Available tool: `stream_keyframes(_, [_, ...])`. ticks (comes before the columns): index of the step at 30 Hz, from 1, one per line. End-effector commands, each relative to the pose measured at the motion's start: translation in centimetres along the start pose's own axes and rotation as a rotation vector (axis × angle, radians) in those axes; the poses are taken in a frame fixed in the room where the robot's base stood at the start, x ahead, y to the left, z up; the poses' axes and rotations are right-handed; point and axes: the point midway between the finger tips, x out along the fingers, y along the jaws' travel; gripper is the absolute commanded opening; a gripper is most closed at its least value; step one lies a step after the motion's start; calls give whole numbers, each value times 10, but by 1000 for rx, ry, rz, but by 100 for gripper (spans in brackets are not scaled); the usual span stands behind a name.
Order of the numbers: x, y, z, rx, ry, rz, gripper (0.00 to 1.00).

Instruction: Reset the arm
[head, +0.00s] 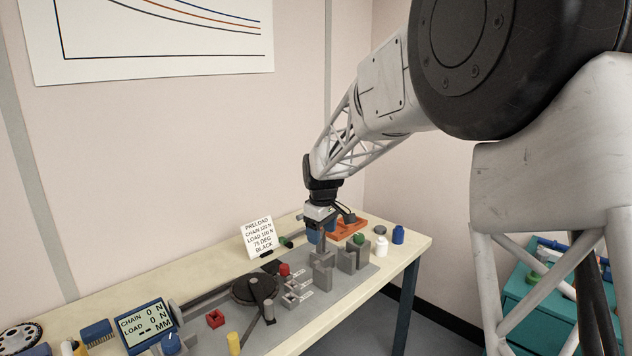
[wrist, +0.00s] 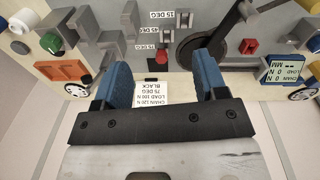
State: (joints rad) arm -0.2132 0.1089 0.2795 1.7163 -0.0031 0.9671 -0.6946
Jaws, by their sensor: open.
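My arm reaches in from the right in the head view, and my gripper (head: 316,232) points down over the back part of the bench near the grey fixtures. In the wrist view my gripper (wrist: 162,88) shows two blue fingers set wide apart with nothing between them. It is open and empty. Beyond the fingers lie the white instruction card (wrist: 152,93) and a red piece (wrist: 163,56). The card (head: 258,236) stands upright on the bench in the head view, to the left of my gripper. I cannot tell the exact height of the fingers above the bench.
The bench (head: 75,298) carries a grey plate with a dark round disc (head: 255,289), grey blocks (head: 322,270), an orange tray (head: 347,228), a blue-topped piece (head: 398,234) and a CHAIN/LOAD display (head: 145,322) reading zeros. A teal cabinet (head: 545,305) stands at the right.

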Motion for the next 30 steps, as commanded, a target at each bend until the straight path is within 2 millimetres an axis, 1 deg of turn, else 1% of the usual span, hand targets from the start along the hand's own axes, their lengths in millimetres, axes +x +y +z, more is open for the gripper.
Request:
stream_keyframes(1, [-10,-4,13,24,4,4,66])
stream_keyframes(3, [-20,-11,30,58,9,9,66])
stream_keyframes(12, [-58,-41,102,203,28,27,66])
stream_keyframes(21, [-84,-78,173,349,48,43,66])
stream_keyframes(30, [-98,-121,242,494,70,58,66])
